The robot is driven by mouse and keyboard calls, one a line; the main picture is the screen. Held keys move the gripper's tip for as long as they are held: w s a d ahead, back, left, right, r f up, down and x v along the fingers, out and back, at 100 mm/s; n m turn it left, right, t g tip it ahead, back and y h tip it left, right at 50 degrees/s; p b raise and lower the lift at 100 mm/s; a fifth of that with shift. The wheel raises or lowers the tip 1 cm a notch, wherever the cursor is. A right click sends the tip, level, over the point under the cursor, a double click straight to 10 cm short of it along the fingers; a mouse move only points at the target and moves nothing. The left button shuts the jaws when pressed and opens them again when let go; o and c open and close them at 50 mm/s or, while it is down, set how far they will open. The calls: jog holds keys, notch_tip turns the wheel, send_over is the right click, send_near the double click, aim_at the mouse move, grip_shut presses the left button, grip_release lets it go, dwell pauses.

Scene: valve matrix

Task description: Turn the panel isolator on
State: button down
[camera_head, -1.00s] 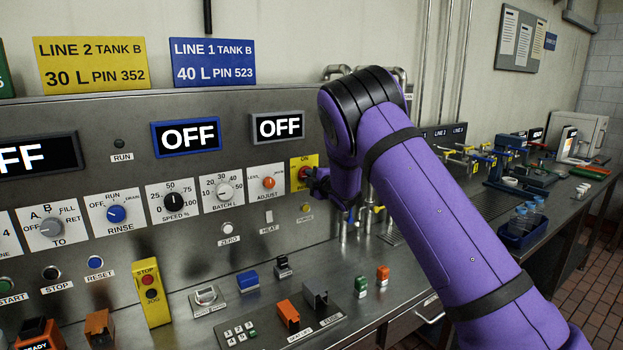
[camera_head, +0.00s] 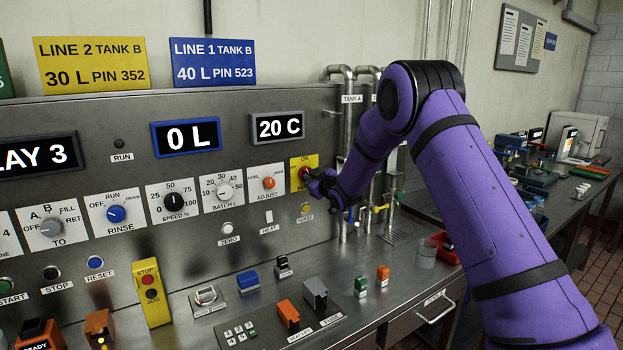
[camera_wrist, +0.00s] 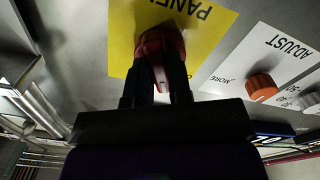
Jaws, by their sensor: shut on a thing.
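The panel isolator is a red rotary knob (camera_wrist: 162,62) on a yellow plate (camera_head: 304,162) at the right end of the panel's knob row. My gripper (camera_head: 312,176) is at the knob, coming in from the right. In the wrist view my gripper (camera_wrist: 158,92) has its two dark fingers on either side of the knob's red grip, shut on it. The displays are lit: the blue-framed one (camera_head: 187,137) reads 0 L and the grey-framed one (camera_head: 277,128) reads 20 C. The knob's exact pointing is partly hidden by my fingers.
The orange ADJUST knob (camera_head: 269,183) is close on the left of the isolator, and the yellow PURGE button (camera_head: 305,208) is below it. Pipes (camera_head: 348,120) stand at the panel's right end. Several small blocks and switches sit on the steel counter (camera_head: 215,275).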

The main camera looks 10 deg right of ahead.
jog(key=m, duration=0.5)
jog(key=shift+f+m, duration=0.1)
jog(key=shift+m, duration=0.2)
dwell(0.4)
jog(key=c, duration=1)
grip_release()
jog(key=shift+c, duration=0.2)
jog(key=shift+s, duration=0.15)
jog(key=v, duration=1)
jog(key=shift+s+d, duration=0.15)
jog(key=shift+s, duration=0.15)
